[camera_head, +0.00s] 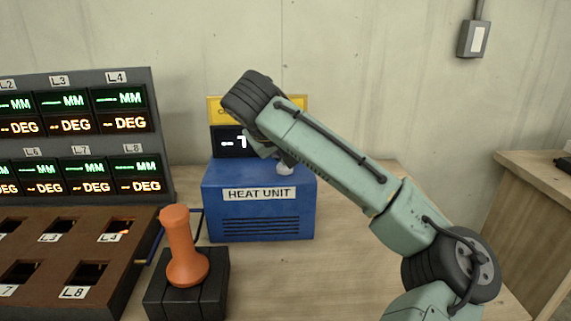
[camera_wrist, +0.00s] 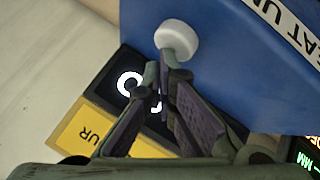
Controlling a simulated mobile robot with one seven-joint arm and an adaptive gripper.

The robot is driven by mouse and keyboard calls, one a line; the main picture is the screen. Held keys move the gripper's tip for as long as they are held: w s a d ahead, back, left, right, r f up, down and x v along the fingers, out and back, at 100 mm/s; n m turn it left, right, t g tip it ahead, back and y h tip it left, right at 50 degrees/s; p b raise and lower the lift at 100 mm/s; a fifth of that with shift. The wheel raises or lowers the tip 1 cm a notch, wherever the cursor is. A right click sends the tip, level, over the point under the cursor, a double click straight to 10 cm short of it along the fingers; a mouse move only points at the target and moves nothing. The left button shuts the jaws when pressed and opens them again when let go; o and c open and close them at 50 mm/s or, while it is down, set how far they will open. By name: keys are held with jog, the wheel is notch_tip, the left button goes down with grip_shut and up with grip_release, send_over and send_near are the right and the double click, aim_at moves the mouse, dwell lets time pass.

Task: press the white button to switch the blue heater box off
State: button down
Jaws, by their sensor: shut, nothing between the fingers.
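The blue heater box (camera_head: 260,205), labelled HEAT UNIT, stands on the wooden bench, and its blue top fills much of the wrist view (camera_wrist: 235,75). The white button (camera_wrist: 177,40) is a round knob on top of the box. In the head view the button (camera_head: 285,169) shows partly, beside my gripper. My gripper (camera_wrist: 166,72) is shut and empty, its fingertips at the near edge of the button in the wrist view. I cannot tell whether they touch it. A dark display (camera_head: 233,142) with a yellow strip stands behind the box, lit with white characters and partly hidden by my arm.
An orange handle (camera_head: 183,245) stands on a dark block (camera_head: 190,295) in front of the box. A panel of lit displays (camera_head: 80,130) and a brown slotted board (camera_head: 60,250) are at left. Bare bench lies right of the box. A switch (camera_head: 477,39) is on the wall.

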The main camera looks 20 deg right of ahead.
aim_at(281, 166)
jog(key=shift+f, duration=0.4)
jog(key=shift+r, duration=0.35)
notch_tip(281, 166, up, 6)
jog(key=p, duration=0.4)
jog(key=shift+p, duration=0.4)
dwell(0.4)
